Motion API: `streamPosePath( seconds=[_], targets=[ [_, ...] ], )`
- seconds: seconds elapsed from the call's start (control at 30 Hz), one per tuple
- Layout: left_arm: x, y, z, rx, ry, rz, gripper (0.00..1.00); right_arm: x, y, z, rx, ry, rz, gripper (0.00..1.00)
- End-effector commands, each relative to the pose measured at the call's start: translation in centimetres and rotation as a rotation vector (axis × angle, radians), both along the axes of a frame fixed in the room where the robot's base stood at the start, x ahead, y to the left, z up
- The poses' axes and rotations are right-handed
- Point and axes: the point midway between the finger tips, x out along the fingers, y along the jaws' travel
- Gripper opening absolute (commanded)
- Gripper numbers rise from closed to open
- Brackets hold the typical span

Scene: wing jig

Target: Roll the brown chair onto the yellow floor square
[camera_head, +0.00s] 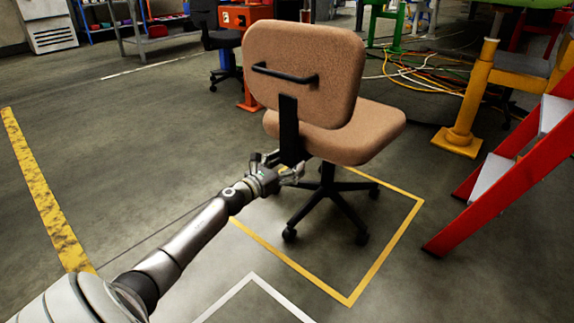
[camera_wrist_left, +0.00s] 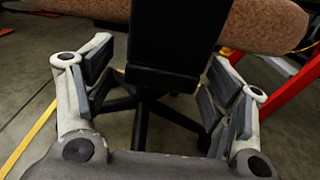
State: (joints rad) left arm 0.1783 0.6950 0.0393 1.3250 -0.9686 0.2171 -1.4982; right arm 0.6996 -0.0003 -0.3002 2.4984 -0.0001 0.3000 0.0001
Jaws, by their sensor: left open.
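The brown chair (camera_head: 305,75) stands upright with its backrest toward me and a dark handle (camera_head: 285,75) across the back. Its black wheeled base is over the yellow floor square (camera_head: 383,257), whose near and right edges show; the far part is hidden by the chair. My left gripper (camera_head: 283,172) is at the chair's black back support. In the left wrist view the open fingers (camera_wrist_left: 155,90) stand on either side of the black support (camera_wrist_left: 175,45), with gaps visible beside it. My right gripper is not in view.
A white floor outline (camera_head: 253,275) lies nearer to me. A red step ladder (camera_head: 505,160) and a yellow post (camera_head: 470,100) stand at the right. Cables (camera_head: 425,68) lie on the floor behind. A yellow floor stripe (camera_head: 40,190) runs at the left, with open floor beside it.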

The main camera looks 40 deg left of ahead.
Motion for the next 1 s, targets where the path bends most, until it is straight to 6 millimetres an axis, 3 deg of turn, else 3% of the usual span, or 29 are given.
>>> streamPosePath(
  seconds=[0.47,1.0],
  targets=[
    [-0.9,0.1,0.1,0.002,-0.002,0.001,0.78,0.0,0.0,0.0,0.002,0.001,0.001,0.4],
    [-8.1,0.2,-0.1,-0.001,0.001,0.001,0.78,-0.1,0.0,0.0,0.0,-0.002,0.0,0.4]
  ],
)
